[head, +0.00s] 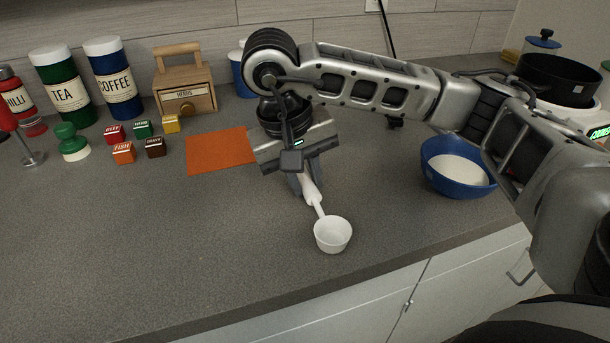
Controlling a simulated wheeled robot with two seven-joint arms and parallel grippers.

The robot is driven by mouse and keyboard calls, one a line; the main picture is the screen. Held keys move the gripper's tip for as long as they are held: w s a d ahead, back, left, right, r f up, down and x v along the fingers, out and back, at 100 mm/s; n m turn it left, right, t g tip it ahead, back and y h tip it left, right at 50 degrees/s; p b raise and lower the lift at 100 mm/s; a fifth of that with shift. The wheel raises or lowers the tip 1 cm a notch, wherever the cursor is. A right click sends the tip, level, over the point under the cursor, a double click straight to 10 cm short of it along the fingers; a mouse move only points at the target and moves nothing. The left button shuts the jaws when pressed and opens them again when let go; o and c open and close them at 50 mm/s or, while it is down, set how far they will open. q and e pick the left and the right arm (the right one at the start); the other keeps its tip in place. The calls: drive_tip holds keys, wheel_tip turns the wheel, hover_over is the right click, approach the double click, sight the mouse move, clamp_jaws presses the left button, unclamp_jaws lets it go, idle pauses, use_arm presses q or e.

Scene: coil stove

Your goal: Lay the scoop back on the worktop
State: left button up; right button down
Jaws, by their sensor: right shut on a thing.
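The white scoop (333,235) shows in the head view near the front edge of the grey worktop (220,240). Its round cup faces up and looks empty, and its handle runs up and back into my right gripper (305,188). That gripper is shut on the scoop's handle and points down. The handle's far end is hidden between the fingers. I cannot tell whether the cup touches the worktop or is just above it. My left gripper is not in view.
An orange mat (220,152) lies left of my right gripper. A blue bowl (457,168) with white contents stands to the right. Small labelled cubes (124,153), a green stamp-like object (72,143), canisters (113,82) and a wooden box (185,90) stand behind left. The front-left worktop is clear.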

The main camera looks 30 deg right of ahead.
drive_tip(key=c, duration=1.3)
unclamp_jaws()
drive_tip(key=shift+f, duration=0.1)
drive_tip(key=shift+o, duration=0.2)
drive_tip(key=shift+r+p, duration=0.3)
drive_tip(key=shift+p, duration=0.05)
drive_tip(key=p+v, duration=0.2)
drive_tip(key=v, duration=0.9)
drive_tip(key=shift+r, duration=0.4)
drive_tip(key=shift+a, duration=0.1)
